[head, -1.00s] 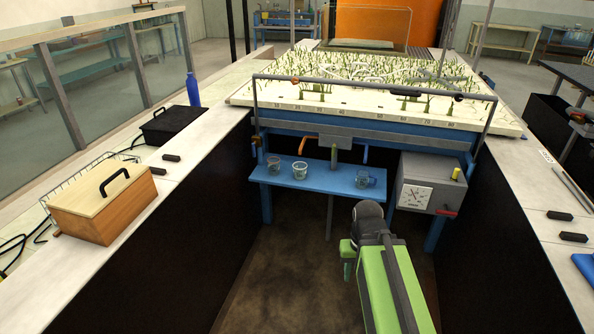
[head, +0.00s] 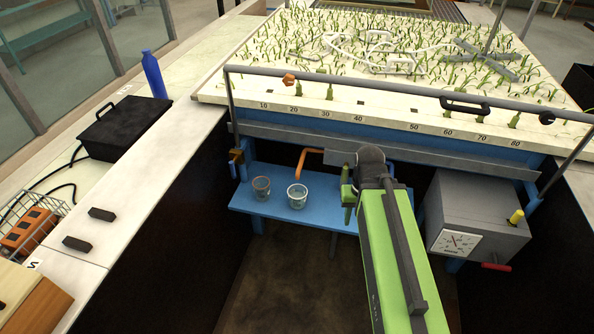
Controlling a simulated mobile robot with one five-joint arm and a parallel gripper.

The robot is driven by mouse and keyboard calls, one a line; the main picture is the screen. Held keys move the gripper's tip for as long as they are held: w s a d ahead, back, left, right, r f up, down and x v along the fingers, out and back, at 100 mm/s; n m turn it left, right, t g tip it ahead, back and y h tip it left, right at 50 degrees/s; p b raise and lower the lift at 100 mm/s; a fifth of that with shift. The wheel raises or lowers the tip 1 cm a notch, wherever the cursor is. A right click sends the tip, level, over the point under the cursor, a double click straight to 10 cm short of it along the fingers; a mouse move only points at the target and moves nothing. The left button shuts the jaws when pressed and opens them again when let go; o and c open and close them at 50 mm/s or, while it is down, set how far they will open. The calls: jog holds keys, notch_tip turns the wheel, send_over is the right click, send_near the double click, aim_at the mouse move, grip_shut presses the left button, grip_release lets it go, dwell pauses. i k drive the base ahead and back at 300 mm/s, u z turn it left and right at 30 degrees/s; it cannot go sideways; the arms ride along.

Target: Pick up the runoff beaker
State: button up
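A blue shelf (head: 257,213) under the front of the planted table carries small clear vessels. A glass beaker with a brownish rim (head: 261,188) stands at the left. A glass beaker with a pale rim (head: 297,196) stands to its right. I cannot tell which is the runoff beaker. The third vessel, seen earlier at the shelf's right, is now mostly or wholly hidden behind my arm. My gripper (head: 348,194) points away from me, right of the two beakers and apart from them in the picture.
An orange pipe (head: 307,155) reaches down near the pale-rimmed beaker. A grey box with a dial (head: 477,220) hangs right of the shelf. A grey rail (head: 380,89) crosses above. Dark-sided counters flank the aisle, whose floor (head: 285,275) is clear.

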aim_at(297, 193)
jog(key=i, duration=0.65)
jog(key=u, duration=0.65)
jog(key=k, duration=0.15)
jog(key=u, duration=3.65)
jog(key=k, duration=0.25)
jog(key=z, duration=3)
jog(key=i, duration=0.1)
jog(key=u, duration=1.75)
